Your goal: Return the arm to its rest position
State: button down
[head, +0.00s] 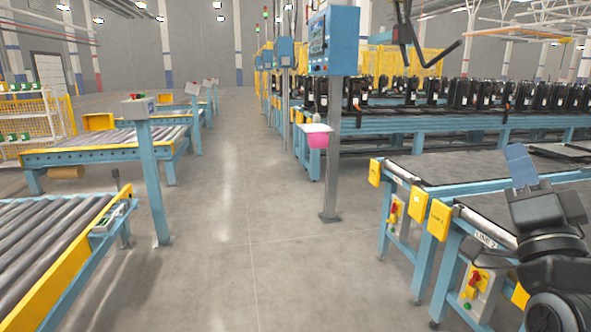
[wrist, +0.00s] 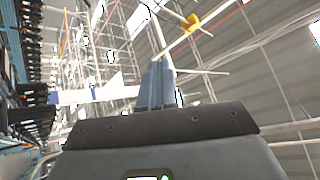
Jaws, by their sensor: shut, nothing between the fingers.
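My gripper (head: 521,166) shows at the right edge of the head view, its blue-grey fingers pointing up above the dark wrist. The arm is folded beside the conveyor table marked LINE 2. In the wrist view my gripper (wrist: 157,85) appears as two blue-grey fingers side by side, shut with nothing between them. The wrist view looks up past the fingers at the ceiling beams. The lower part of the arm is cut off by the head view's edge.
The LINE 2 table (head: 505,215) stands close by my arm at right. Rows of black compressors (head: 480,95) stand on blue benches behind. Roller conveyors (head: 50,235) line the left. A blue control box (head: 334,40) stands on a post. The grey floor aisle (head: 235,200) is clear.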

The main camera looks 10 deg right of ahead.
jog(key=s+a+f+n+g+y, duration=0.2)
jog(key=s+a+f+n+y, duration=0.15)
jog(key=s+f, duration=0.6)
jog(key=s+a+f+n+g+y, duration=0.2)
jog(key=s+a+f+n, duration=0.4)
jog(key=f, duration=0.6)
jog(key=s+a+f+n+g+y, duration=0.1)
jog(key=s+a+f+n+g, duration=0.1)
jog(key=s, duration=0.9)
jog(key=s+a+f+n+g+y, duration=0.1)
jog(key=s+a+f+n+g, duration=0.1)
jog(key=s, duration=1)
jog(key=shift+a+f+g, duration=0.6)
jog(key=shift+a+f, duration=0.35)
